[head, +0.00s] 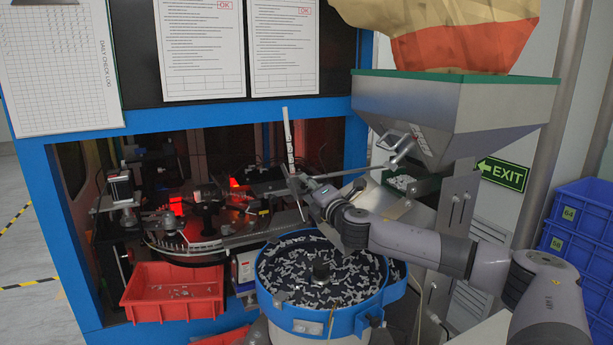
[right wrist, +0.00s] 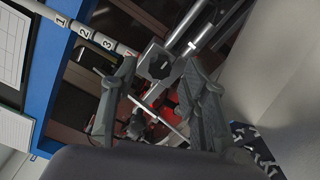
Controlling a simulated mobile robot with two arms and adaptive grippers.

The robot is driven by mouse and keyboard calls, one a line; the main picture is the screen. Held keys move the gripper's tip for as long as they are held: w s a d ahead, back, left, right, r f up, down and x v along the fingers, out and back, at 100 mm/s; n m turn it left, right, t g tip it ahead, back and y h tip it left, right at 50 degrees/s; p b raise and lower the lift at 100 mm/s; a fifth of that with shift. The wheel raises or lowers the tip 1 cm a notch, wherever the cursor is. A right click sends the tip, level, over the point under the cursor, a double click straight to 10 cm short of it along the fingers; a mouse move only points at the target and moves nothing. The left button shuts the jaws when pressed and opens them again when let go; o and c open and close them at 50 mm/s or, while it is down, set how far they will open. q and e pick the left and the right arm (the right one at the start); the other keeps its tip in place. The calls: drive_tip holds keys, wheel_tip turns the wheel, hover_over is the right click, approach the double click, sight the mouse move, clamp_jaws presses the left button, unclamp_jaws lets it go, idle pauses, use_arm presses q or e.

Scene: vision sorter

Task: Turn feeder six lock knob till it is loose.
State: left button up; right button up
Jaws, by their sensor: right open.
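A black lobed knob (right wrist: 160,65) sits on a grey metal clamp block (right wrist: 152,54) in the right wrist view. The clamp joins a numbered upright rod (right wrist: 88,34) and a crossing bar. My right gripper (right wrist: 160,76) is open, with one finger on each side of the knob in that view. I cannot tell whether the fingers touch it. In the head view, my right gripper (head: 306,187) is at the rod and crossbar above the bowl feeder (head: 291,324), and the knob cannot be made out. No label naming feeder six is readable. My left gripper is not in view.
A steel hopper (head: 460,108) stands to the right of the rod. A red bin (head: 172,300) with small parts is at left. A blue machine frame (head: 78,255) surrounds the sorter, and blue crates (head: 577,238) stand at right.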

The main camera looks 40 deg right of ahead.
sight(303, 184)
drive_tip(key=shift+p+x, duration=0.4)
drive_tip(key=shift+x, duration=0.9)
drive_tip(key=shift+s, duration=0.1)
clamp_jaws()
